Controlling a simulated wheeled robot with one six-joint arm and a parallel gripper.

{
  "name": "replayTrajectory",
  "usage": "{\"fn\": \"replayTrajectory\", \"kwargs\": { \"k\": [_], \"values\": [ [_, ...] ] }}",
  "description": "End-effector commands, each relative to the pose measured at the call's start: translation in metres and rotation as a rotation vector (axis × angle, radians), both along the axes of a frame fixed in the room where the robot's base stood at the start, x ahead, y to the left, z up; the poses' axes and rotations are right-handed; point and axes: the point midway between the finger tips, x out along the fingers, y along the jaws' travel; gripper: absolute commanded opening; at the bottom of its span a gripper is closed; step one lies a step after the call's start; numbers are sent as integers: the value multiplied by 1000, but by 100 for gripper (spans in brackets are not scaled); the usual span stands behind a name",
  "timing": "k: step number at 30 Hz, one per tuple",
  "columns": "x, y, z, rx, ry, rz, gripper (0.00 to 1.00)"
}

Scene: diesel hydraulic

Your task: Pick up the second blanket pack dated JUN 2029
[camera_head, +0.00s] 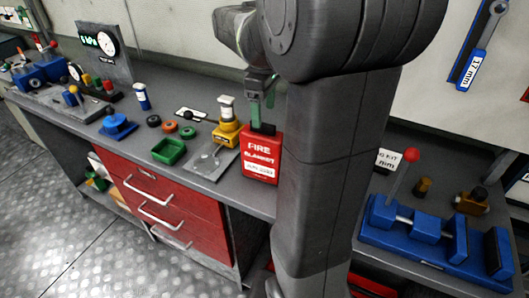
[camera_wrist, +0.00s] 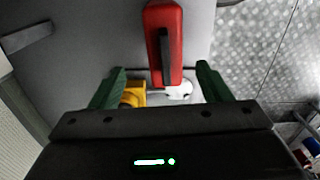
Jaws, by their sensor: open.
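A red fire blanket pack (camera_head: 260,158) stands upright on the grey bench, beside my arm column. Its white date label is too small to read surely. A black handle (camera_head: 264,128) is on its top. My gripper (camera_head: 262,98) is just above the pack, with green fingers pointing down. In the wrist view, my gripper (camera_wrist: 161,68) is open. The red pack (camera_wrist: 174,25) and its black handle (camera_wrist: 165,55) lie between and beyond the spread fingers. I cannot tell whether the fingers touch it. No other blanket pack is clearly visible.
A yellow device (camera_head: 227,132) on a grey plate stands left of the pack. A green tray (camera_head: 169,151) and small parts lie farther left. A blue vise-like fixture (camera_head: 425,238) is at right. Red drawers (camera_head: 165,205) are below. My arm hides the bench middle.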

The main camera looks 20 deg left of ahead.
Motion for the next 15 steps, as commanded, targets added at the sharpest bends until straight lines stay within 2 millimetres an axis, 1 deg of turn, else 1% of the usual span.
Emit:
{"fn": "replayTrajectory", "kwargs": {
  "k": [1, 3, 6, 11, 15],
  "values": [
    [-1, -1, -10, -3, 3, -1, 71],
    [0, 0, -20, -2, 2, -1, 71],
    [0, 0, -30, 0, 0, -1, 71],
    [-2, 0, -40, -1, 1, -1, 71],
    [-7, 0, -60, -2, 2, 0, 71]
  ]
}}
